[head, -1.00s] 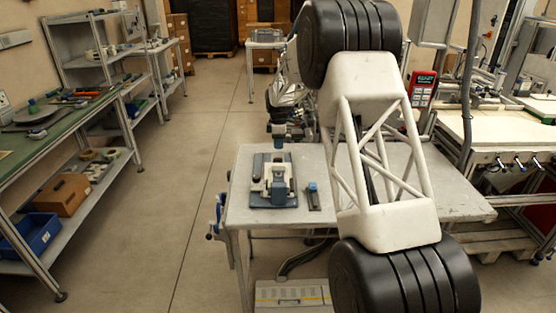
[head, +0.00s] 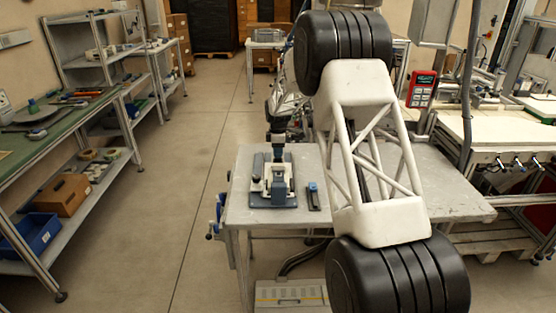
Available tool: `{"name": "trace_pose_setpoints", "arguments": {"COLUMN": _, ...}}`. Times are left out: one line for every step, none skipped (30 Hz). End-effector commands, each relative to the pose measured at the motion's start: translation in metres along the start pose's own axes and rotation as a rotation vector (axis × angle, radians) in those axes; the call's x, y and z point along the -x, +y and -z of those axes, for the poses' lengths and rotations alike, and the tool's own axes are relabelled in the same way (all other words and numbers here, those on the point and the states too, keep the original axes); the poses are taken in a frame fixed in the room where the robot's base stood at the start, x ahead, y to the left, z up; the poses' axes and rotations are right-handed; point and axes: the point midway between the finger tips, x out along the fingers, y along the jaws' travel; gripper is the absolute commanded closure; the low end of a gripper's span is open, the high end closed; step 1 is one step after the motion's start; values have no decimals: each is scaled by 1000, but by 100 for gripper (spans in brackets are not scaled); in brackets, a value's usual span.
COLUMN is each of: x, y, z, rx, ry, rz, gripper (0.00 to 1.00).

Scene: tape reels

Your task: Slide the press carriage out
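The press (head: 280,184) stands on the grey table, left of my arm. It has a blue base, a white body and a blue upright block at its front. I cannot clearly tell which part of it is the carriage. My gripper (head: 277,153) is small in view, pointing down at the back of the press. Its fingertips seem to be right at or just above the rear of the press, and I cannot see whether they touch it. The fingers are too small and dark to tell open from shut.
A small black and blue tool (head: 313,196) lies right of the press. The grey table (head: 244,208) has a clamp (head: 217,215) on its left edge. My large arm link covers much of the table's middle. The floor to the left is open, up to the green bench (head: 62,122).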

Motion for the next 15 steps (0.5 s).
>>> {"name": "trace_pose_setpoints", "arguments": {"x": -7, "y": 0, "z": 0, "rx": 0, "ry": 0, "rz": 1, "gripper": 72}}
{"name": "trace_pose_setpoints", "arguments": {"x": -11, "y": 0, "z": 0, "rx": 0, "ry": 0, "rz": 1, "gripper": 72}}
{"name": "trace_pose_setpoints", "arguments": {"x": -16, "y": 0, "z": 0, "rx": 0, "ry": 0, "rz": 0, "gripper": 72}}
{"name": "trace_pose_setpoints", "arguments": {"x": -19, "y": 0, "z": 0, "rx": 0, "ry": 0, "rz": 0, "gripper": 72}}
{"name": "trace_pose_setpoints", "arguments": {"x": -22, "y": 0, "z": 0, "rx": 0, "ry": 0, "rz": 1, "gripper": 72}}
{"name": "trace_pose_setpoints", "arguments": {"x": -26, "y": 0, "z": 0, "rx": 0, "ry": 0, "rz": 1, "gripper": 72}}
{"name": "trace_pose_setpoints", "arguments": {"x": -29, "y": 0, "z": 0, "rx": 0, "ry": 0, "rz": 1, "gripper": 72}}
{"name": "trace_pose_setpoints", "arguments": {"x": -31, "y": 0, "z": 0, "rx": 0, "ry": 0, "rz": 1, "gripper": 72}}
{"name": "trace_pose_setpoints", "arguments": {"x": -34, "y": 0, "z": 0, "rx": 0, "ry": 0, "rz": 0, "gripper": 72}}
{"name": "trace_pose_setpoints", "arguments": {"x": -36, "y": 0, "z": 0, "rx": 0, "ry": 0, "rz": 0, "gripper": 72}}
{"name": "trace_pose_setpoints", "arguments": {"x": -37, "y": 0, "z": 0, "rx": 0, "ry": 0, "rz": 0, "gripper": 72}}
{"name": "trace_pose_setpoints", "arguments": {"x": -39, "y": 0, "z": 0, "rx": 0, "ry": 0, "rz": -1, "gripper": 72}}
{"name": "trace_pose_setpoints", "arguments": {"x": -40, "y": 0, "z": 0, "rx": 0, "ry": 0, "rz": -1, "gripper": 72}}
{"name": "trace_pose_setpoints", "arguments": {"x": -40, "y": 0, "z": 0, "rx": 0, "ry": 0, "rz": -1, "gripper": 72}}
{"name": "trace_pose_setpoints", "arguments": {"x": -41, "y": 0, "z": 0, "rx": 0, "ry": 0, "rz": -1, "gripper": 72}}
